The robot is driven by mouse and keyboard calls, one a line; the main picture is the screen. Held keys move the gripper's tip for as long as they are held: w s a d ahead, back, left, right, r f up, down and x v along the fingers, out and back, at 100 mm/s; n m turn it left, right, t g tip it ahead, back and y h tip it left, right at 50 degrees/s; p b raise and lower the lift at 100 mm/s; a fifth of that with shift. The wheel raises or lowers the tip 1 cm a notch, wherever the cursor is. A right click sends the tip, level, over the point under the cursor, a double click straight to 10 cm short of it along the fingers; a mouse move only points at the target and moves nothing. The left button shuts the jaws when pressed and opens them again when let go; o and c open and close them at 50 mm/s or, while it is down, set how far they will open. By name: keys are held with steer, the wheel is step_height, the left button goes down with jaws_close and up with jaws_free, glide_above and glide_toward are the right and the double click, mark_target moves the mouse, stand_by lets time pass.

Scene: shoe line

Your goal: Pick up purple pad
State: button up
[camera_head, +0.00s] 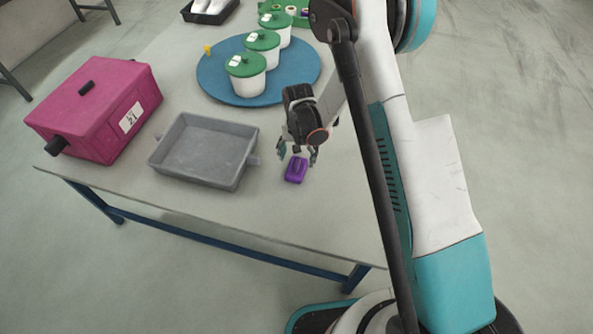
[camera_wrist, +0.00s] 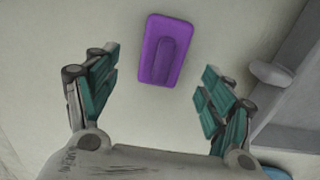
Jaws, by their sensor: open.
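The purple pad (camera_head: 296,170) lies flat on the table, right of the grey tray. It is a small rounded rectangle with a raised ridge along its middle. In the wrist view the purple pad (camera_wrist: 167,50) shows whole at the top centre, ahead of the fingertips. My gripper (camera_head: 298,155) is open above the table, close to the pad. In the wrist view my gripper (camera_wrist: 158,80) has its two teal-padded fingers wide apart with nothing between them. The pad is apart from both fingers.
The grey tray (camera_head: 180,179) stands empty beside the pad; its wall and handle (camera_wrist: 272,72) show at the wrist view's right. A pink box (camera_head: 85,120) stands at the left. Green-lidded white pots (camera_head: 246,84) stand on a blue round mat (camera_head: 303,83). The table front is clear.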

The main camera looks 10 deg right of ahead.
mark_target(296, 162)
steer(key=shift+a+f+b, duration=0.2)
steer(key=shift+f+b, duration=1.4)
steer(key=shift+f, duration=1.75)
steer(key=shift+r, duration=0.1)
steer(key=shift+c, duration=0.6)
steer(key=c, duration=1)
